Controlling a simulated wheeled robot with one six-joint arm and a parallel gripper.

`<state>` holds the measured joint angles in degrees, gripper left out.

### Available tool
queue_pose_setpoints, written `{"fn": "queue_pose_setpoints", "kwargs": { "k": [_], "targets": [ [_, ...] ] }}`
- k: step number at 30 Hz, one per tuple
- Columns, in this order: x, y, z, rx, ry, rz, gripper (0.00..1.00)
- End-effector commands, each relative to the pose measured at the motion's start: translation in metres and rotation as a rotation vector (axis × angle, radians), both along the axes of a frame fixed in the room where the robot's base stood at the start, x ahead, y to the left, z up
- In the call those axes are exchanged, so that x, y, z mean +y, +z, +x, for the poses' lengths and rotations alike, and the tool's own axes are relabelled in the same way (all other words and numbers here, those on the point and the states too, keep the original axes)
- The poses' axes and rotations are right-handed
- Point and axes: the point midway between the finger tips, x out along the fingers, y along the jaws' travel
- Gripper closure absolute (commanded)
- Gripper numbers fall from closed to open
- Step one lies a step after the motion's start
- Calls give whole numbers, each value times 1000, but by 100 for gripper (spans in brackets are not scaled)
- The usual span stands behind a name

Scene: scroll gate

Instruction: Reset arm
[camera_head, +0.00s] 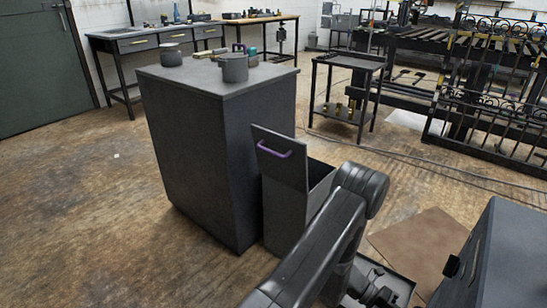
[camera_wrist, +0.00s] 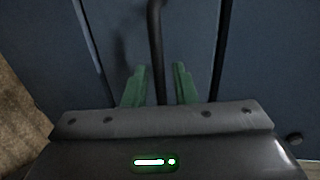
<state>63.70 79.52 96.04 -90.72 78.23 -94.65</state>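My gripper (camera_wrist: 160,83) shows in the wrist view with two green fingers apart. A dark upright bar (camera_wrist: 156,45), like a handle, runs between the fingers with a gap on each side. Behind it is a dark blue-grey panel (camera_wrist: 190,40) with vertical seams. In the head view my arm reaches up from the bottom edge and bends down at the right of the middle. The fingers cannot be made out there.
A dark cabinet (camera_head: 205,150) stands at centre with pots on top. Its tall drawer (camera_head: 283,200) with a purple handle (camera_head: 274,150) is pulled out beside my arm. Another dark cabinet (camera_head: 495,265) is at the right edge. A brown board (camera_head: 420,245) lies on the floor. Floor at left is clear.

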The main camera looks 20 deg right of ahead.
Motion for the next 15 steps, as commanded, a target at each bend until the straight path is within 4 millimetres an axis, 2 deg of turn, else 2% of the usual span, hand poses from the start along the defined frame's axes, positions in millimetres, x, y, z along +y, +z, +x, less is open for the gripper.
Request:
{"fn": "queue_pose_setpoints", "kwargs": {
  "k": [3,12,15],
  "targets": [
    [-7,-5,-16,0,-4,0,75],
    [13,-3,26,0,4,0,75],
    [21,3,41,-1,5,0,75]
  ]
}}
